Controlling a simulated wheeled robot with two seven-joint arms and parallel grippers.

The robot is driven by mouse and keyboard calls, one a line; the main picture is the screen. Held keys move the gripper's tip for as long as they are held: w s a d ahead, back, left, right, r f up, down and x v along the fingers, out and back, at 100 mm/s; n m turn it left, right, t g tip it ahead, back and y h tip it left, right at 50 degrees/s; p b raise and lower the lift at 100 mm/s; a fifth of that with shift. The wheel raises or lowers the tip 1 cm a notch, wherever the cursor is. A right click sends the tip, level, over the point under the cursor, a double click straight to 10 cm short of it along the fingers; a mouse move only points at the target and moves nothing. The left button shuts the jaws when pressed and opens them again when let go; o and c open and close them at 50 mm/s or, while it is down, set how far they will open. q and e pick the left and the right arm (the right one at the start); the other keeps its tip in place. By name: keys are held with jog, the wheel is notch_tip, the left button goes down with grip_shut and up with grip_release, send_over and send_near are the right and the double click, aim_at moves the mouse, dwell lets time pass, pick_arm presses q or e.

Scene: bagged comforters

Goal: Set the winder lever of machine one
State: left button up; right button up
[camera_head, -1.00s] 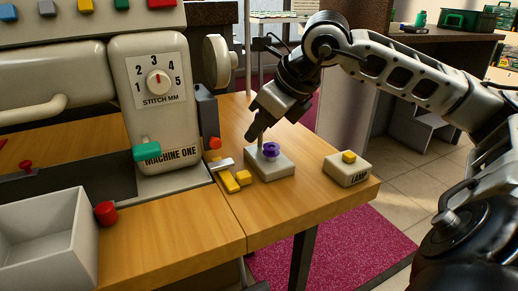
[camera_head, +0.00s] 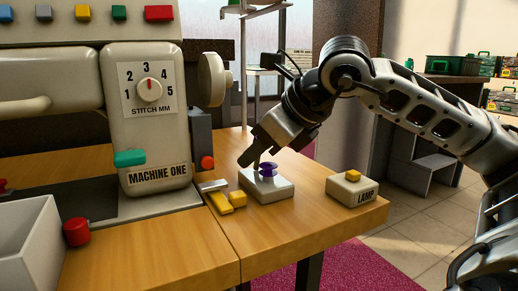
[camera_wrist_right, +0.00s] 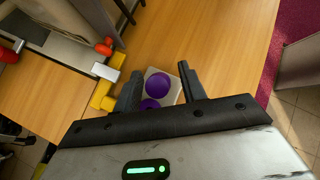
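Machine one (camera_head: 158,176) is a cream sewing machine at the left, with its name on a plate. A red-tipped knob (camera_head: 207,162) sticks out low beside the dark box on its right side; it also shows in the right wrist view (camera_wrist_right: 103,47). I cannot tell for sure which part is the winder lever. A purple bobbin (camera_head: 268,169) sits on a pale square base (camera_head: 268,187) on the table. My right gripper (camera_head: 252,161) is just above the base, pointing down. In the right wrist view its fingers are apart, with the bobbin (camera_wrist_right: 158,85) between and beyond them. My left gripper is out of view.
A yellow-handled tool (camera_head: 227,201) lies left of the base. A lamp box (camera_head: 351,190) with a yellow button stands to the right, near the wooden table's edge. A red knob (camera_head: 76,232) and a grey bin (camera_head: 25,245) are at front left. The front tabletop is clear.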

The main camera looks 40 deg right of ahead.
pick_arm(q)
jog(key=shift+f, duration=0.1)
pick_arm(e)
jog(key=shift+s+r, duration=0.25)
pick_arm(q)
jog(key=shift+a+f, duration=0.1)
pick_arm(e)
jog(key=v, duration=1.5)
jog(key=shift+r, duration=0.1)
